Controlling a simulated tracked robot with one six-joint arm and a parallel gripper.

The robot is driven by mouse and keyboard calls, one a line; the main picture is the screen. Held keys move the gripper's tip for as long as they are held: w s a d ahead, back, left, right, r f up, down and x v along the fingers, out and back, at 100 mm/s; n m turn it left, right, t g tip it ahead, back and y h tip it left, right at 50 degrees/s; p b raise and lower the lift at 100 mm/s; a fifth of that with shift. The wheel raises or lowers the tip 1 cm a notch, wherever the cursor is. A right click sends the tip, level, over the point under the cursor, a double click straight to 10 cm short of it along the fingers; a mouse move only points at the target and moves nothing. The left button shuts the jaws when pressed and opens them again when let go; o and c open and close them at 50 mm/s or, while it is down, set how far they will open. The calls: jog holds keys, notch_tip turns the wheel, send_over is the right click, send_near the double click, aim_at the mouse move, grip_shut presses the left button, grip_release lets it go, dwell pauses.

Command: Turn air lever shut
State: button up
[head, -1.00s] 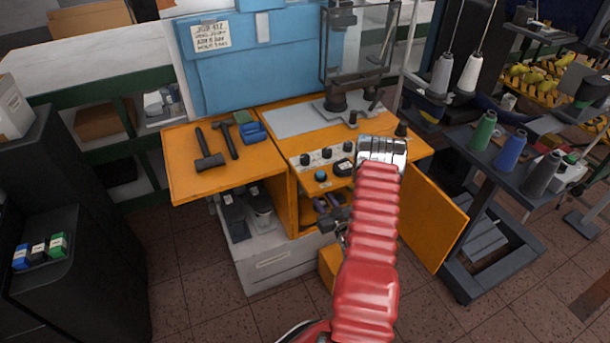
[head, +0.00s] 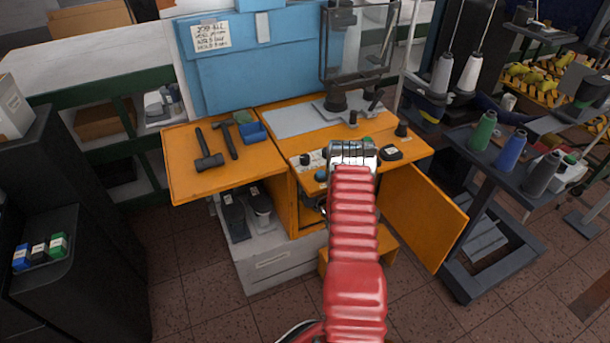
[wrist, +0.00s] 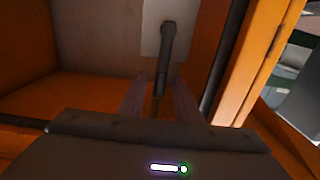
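The air lever (wrist: 166,50) shows in the wrist view as a dark grey handle hanging down from a pale plate (wrist: 151,28) inside an orange cabinet. My gripper (wrist: 160,88) is open, with one finger on each side of the lever's lower end. Gaps show between the lever and both fingers, so it does not look gripped. In the head view my red arm hides the lever and my gripper, in front of the orange workbench (head: 235,180).
The cabinet's orange door (head: 425,215) stands open at the right. A cabinet edge (wrist: 258,60) is close to the right of my gripper in the wrist view. Hammers (head: 208,155) lie on the left bench top. A thread stand (head: 490,165) is at the right.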

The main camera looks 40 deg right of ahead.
jog(key=shift+c, duration=0.3)
grip_shut()
jog(key=shift+a, duration=0.1)
dwell(0.4)
